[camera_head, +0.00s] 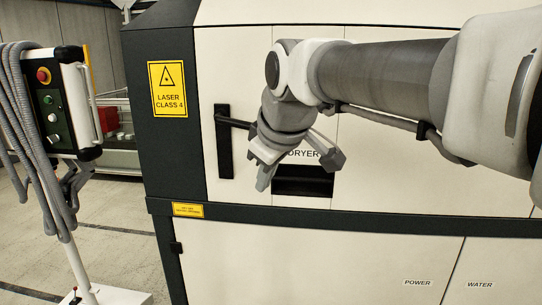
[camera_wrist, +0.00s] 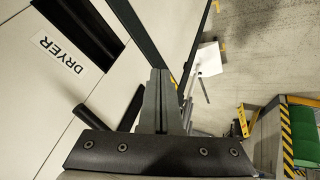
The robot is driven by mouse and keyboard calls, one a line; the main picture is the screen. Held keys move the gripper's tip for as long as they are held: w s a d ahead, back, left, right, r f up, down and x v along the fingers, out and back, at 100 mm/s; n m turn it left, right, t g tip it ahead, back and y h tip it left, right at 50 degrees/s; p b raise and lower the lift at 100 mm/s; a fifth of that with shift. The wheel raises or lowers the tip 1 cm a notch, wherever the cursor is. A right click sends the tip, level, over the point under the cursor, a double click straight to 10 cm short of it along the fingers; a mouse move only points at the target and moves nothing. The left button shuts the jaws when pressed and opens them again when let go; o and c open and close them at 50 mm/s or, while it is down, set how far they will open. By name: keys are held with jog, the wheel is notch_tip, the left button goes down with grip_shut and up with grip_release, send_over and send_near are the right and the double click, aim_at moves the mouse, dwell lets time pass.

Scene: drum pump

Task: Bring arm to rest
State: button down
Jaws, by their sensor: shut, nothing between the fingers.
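My arm (camera_head: 385,75) reaches in from the right of the head view, in front of a cream and dark-grey machine cabinet (camera_head: 320,240). My gripper (camera_head: 264,183) points downward, in front of the panel labelled DRYER (camera_head: 304,154) and left of its dark slot (camera_head: 302,181). In the wrist view the fingers (camera_wrist: 159,75) are together with nothing between them. In the head view they overlap the cabinet, and I cannot tell the exact gap to its face.
A black door handle (camera_head: 224,142) stands just left of my gripper. A control box (camera_head: 62,103) with buttons and hanging grey hoses is at the left, on a white stand. In the wrist view, a yellow-black striped frame with a green box (camera_wrist: 304,135) stands at the right. Floor is open between.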

jog(key=s+d+f+m+h, duration=0.2)
jog(key=s+d+f+m, duration=0.9)
jog(key=s+d+f, duration=0.3)
jog(key=s+d, duration=0.2)
jog(key=s, duration=0.2)
jog(key=shift+s+g, duration=0.15)
jog(key=shift+g, duration=0.25)
